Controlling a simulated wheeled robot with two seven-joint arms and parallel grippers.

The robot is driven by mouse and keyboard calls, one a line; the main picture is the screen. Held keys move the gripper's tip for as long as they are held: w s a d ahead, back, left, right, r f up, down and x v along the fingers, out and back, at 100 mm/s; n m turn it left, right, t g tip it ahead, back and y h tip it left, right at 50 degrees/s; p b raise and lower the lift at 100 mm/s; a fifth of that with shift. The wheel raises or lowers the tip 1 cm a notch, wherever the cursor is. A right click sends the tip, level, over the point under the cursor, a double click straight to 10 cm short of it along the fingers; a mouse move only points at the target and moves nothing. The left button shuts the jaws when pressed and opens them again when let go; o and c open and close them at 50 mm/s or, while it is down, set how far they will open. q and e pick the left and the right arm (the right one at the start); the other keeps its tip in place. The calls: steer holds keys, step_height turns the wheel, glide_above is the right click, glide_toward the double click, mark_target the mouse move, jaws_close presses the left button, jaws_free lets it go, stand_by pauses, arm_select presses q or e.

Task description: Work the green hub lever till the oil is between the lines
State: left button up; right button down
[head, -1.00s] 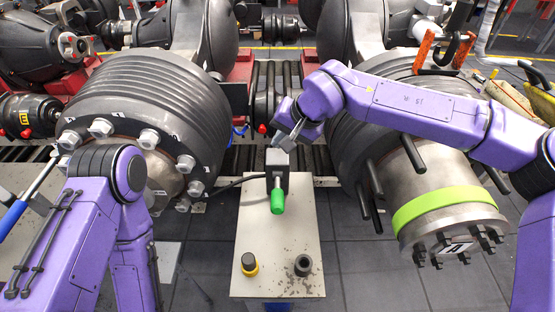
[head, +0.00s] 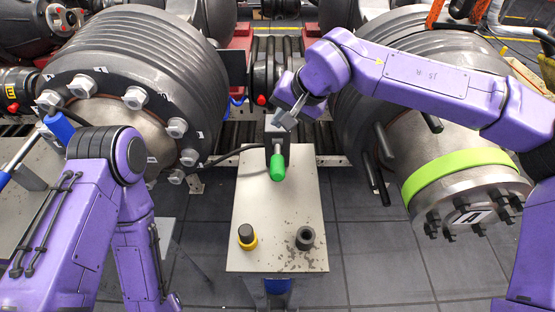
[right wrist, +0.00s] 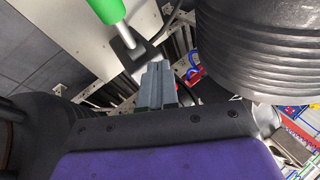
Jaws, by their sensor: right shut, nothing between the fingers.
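The green-handled lever (head: 277,167) stands out from the front of a dark box (head: 276,134) at the back of a pale pedestal. Its handle also shows at the top of the right wrist view (right wrist: 107,9). My right gripper (head: 287,119) is shut and empty, at the upper part of the box, above and apart from the green handle. Its closed fingers show in the right wrist view (right wrist: 157,87). My left arm is at the lower left, but its gripper is out of view. I cannot make out an oil level or lines.
The pale pedestal top (head: 270,205) carries a yellow-ringed black knob (head: 247,237) and a dark round fitting (head: 304,238). A large ribbed drum with a bolted hub (head: 135,60) stands left; a hub with a light-green band (head: 455,170) stands right. A blue handle (head: 57,127) is at left.

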mark_target(277, 157)
steer(key=shift+s+f+b, duration=0.55)
steer(key=shift+f, duration=0.1)
steer(key=shift+s+f, duration=0.15)
steer(key=shift+s, duration=0.2)
steer(key=shift+s+f+b, duration=0.1)
steer(key=shift+f+b, duration=0.25)
steer(key=shift+f, duration=0.65)
arm_select(q)
steer(key=f, duration=0.3)
steer(key=shift+s, duration=0.3)
arm_select(e)
steer(key=shift+s+r, duration=0.1)
arm_select(q)
steer(key=shift+w, duration=0.1)
